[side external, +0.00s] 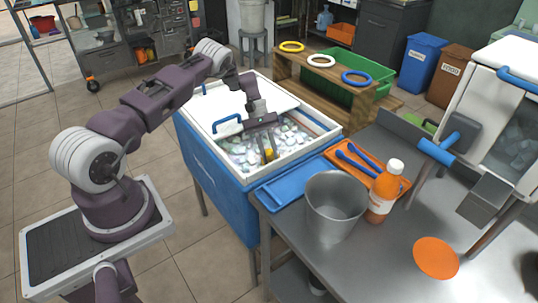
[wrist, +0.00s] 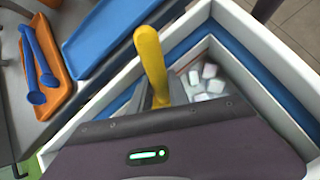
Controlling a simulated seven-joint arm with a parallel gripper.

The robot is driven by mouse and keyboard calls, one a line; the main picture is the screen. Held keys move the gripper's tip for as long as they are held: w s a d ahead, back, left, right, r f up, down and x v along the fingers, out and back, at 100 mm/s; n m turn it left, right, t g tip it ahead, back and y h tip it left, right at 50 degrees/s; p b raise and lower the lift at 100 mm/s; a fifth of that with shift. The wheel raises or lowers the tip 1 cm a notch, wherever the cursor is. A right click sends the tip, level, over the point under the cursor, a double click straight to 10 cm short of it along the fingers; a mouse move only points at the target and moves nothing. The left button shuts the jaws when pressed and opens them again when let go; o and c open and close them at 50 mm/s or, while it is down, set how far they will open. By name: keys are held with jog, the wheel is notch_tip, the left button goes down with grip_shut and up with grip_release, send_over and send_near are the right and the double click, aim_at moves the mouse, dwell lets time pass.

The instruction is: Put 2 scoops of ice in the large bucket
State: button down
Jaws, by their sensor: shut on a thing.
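My gripper (side external: 267,152) reaches down into the open half of a blue and white ice chest (side external: 222,165). It is shut on the yellow handle of a scoop (wrist: 151,62), which sticks up past the fingers in the wrist view. The scoop's bowl is hidden. Ice cubes (side external: 290,137) fill the chest around the gripper, and several show in the wrist view (wrist: 208,72). The large bucket, a grey metal one (side external: 335,208), stands upright on the metal table to the right of the chest. Its lower inside is hidden from this side.
A blue tray (side external: 292,188) lies between chest and bucket. An orange tray (side external: 340,152) with blue spoons (side external: 358,156) and an orange bottle (side external: 384,190) stand close to the bucket. A press (side external: 490,120) stands at right.

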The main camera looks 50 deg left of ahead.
notch_tip(320, 180, up, 14)
jog(key=t+y, duration=0.2)
jog(key=y, duration=0.2)
jog(key=shift+s+d+r+y, duration=0.2)
jog(key=shift+d+y, duration=0.2)
jog(key=shift+d, duration=0.05)
dwell(0.4)
jog(key=c, duration=2.1)
grip_release()
grip_shut()
